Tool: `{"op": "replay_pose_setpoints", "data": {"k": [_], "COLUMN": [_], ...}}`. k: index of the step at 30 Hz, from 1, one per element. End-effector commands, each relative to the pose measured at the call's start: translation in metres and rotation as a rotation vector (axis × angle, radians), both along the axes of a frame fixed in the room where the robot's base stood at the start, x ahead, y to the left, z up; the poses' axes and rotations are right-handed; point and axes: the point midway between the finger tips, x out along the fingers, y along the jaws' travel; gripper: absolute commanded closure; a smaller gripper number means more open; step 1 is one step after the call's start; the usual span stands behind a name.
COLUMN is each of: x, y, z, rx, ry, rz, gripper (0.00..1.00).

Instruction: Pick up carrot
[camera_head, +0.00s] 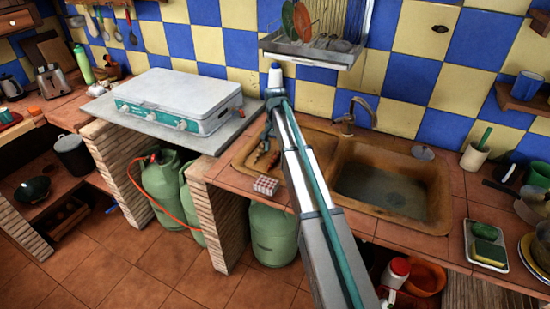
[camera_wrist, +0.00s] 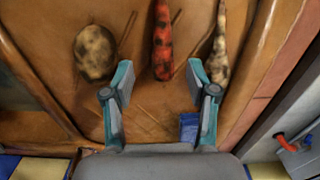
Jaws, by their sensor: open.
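In the wrist view, a mottled orange-red carrot (camera_wrist: 162,42) lies on the brown drainboard (camera_wrist: 60,25) of the sink unit. Its thick end points toward my gripper and its thin end points to the top edge. My gripper (camera_wrist: 160,74) is open and empty, with the fingers spread to either side of the carrot's line. The carrot's near end shows just beyond and between the fingertips. Whether they are level in height I cannot tell.
A blotchy round vegetable (camera_wrist: 95,52) lies left of the carrot, and a pale, dark-spotted long one (camera_wrist: 219,48) lies close on its right. A small blue item (camera_wrist: 189,127) shows by the right finger. The sink basin (camera_head: 390,190) and tap (camera_head: 352,115) are right of my arm.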

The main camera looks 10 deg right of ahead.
Motion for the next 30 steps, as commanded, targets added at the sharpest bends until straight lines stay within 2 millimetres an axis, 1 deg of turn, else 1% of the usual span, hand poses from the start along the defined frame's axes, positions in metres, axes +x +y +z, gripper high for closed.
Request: {"op": "replay_pose_setpoints", "data": {"k": [10, 17, 18, 20, 21, 28, 30], "x": [0.003, 0.003, 0.003, 0.003, 0.003, 0.003, 0.003], "y": [0.002, 0.002, 0.002, 0.002, 0.002, 0.002, 0.002], "z": [-0.039, -0.043, -0.043, -0.043, -0.043, -0.043, -0.043], "rx": [0.000, 0.001, 0.001, 0.001, 0.001, 0.001, 0.001], "ry": [0.002, 0.001, 0.001, 0.001, 0.001, 0.001, 0.001], "rz": [0.000, 0.000, 0.000, 0.000, 0.000, 0.000, 0.000], "gripper": [0.42, 0.42, 0.44, 0.54, 0.60, 0.99, 1.00]}}
